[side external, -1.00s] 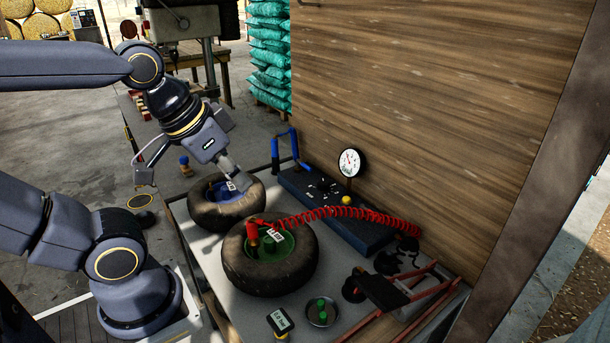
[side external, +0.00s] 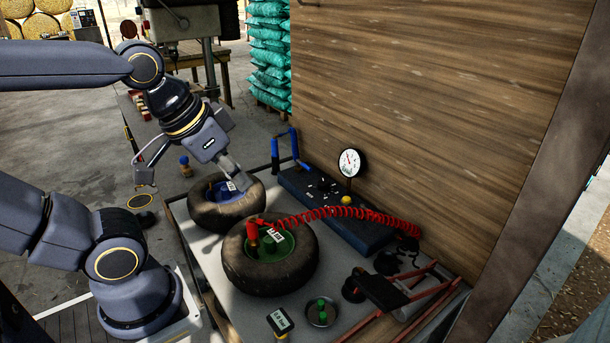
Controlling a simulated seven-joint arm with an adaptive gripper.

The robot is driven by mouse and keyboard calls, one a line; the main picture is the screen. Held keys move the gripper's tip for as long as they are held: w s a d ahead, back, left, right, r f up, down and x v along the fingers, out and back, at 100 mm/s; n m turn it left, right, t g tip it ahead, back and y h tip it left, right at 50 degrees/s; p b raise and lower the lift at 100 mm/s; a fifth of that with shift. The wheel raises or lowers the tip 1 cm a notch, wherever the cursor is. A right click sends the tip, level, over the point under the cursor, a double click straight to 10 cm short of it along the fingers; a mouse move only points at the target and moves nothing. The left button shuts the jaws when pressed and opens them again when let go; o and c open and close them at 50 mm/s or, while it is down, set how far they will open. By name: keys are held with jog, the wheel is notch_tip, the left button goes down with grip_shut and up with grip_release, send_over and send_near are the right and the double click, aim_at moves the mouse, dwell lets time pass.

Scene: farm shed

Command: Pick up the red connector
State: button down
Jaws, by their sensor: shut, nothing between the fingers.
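The red connector (side external: 252,232) stands upright at the front wheel with the green hub (side external: 285,243), at the left side of that hub. A coiled red hose (side external: 345,212) runs from its top to the right, toward the dark blue block. My gripper (side external: 238,180) is shut and empty. It is above and behind the connector, over the right part of the rear wheel with the blue hub (side external: 206,213), apart from the connector. Its fingertips are small in this view.
A dark blue block (side external: 365,238) with a round gauge (side external: 350,163) lies along the wooden wall. A blue-handled part (side external: 293,150) stands at its far end. A small display (side external: 280,321), a dish with a green cap (side external: 322,312) and a red-handled tool (side external: 425,290) lie at the front.

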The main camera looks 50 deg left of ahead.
jog(key=c, duration=1.8)
grip_release()
jog(key=shift+c, duration=0.2)
jog(key=o, duration=1.1)
jog(key=shift+c, duration=0.2)
jog(key=m+g, duration=0.4)
jog(key=g, duration=0.2)
send_over(250, 218)
notch_tip(250, 218, down, 10)
jog(key=shift+a+f, duration=0.1)
jog(key=shift+f, duration=0.05)
notch_tip(250, 218, down, 10)
jog(key=shift+w+f, duration=0.15)
jog(key=shift+f, duration=1.4)
jog(key=shift+w+f, duration=0.1)
jog(key=shift+f, duration=1.45)
